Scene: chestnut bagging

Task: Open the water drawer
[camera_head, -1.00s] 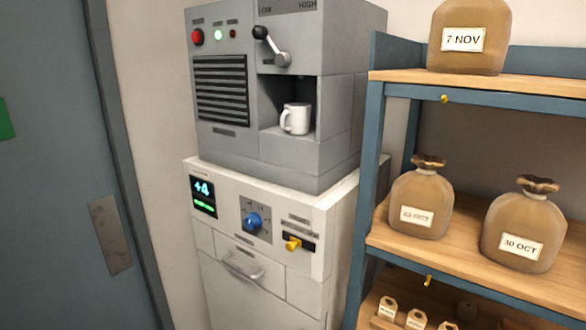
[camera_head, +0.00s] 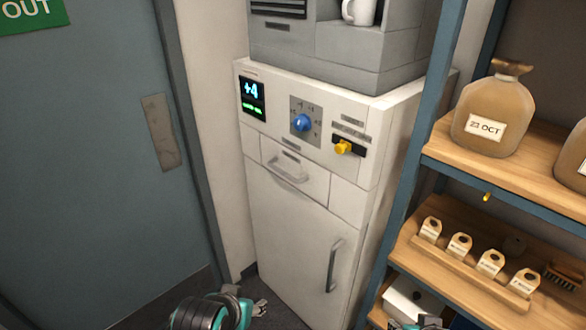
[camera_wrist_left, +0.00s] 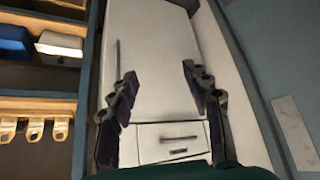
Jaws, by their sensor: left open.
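The water drawer (camera_head: 312,188) is a white front with a grey bar handle (camera_head: 287,172), high on the white cabinet. It looks shut, flush with the panels beside it. In the left wrist view, which looks upside down, the drawer (camera_wrist_left: 150,151) shows low between my fingers. My left gripper (camera_head: 256,299) is at the bottom of the head view, below and apart from the drawer. Its two fingers are spread and empty in the left wrist view (camera_wrist_left: 160,77). A dark and teal part of my right gripper (camera_head: 420,322) just shows at the bottom edge; its jaws are unclear.
The cabinet has a lower door with a handle (camera_head: 333,265), a blue knob (camera_head: 302,122), a yellow lever (camera_head: 343,146) and a display (camera_head: 252,98). A blue-framed shelf (camera_head: 425,130) with sacks and tags stands close on the right. A grey door (camera_head: 90,150) is on the left.

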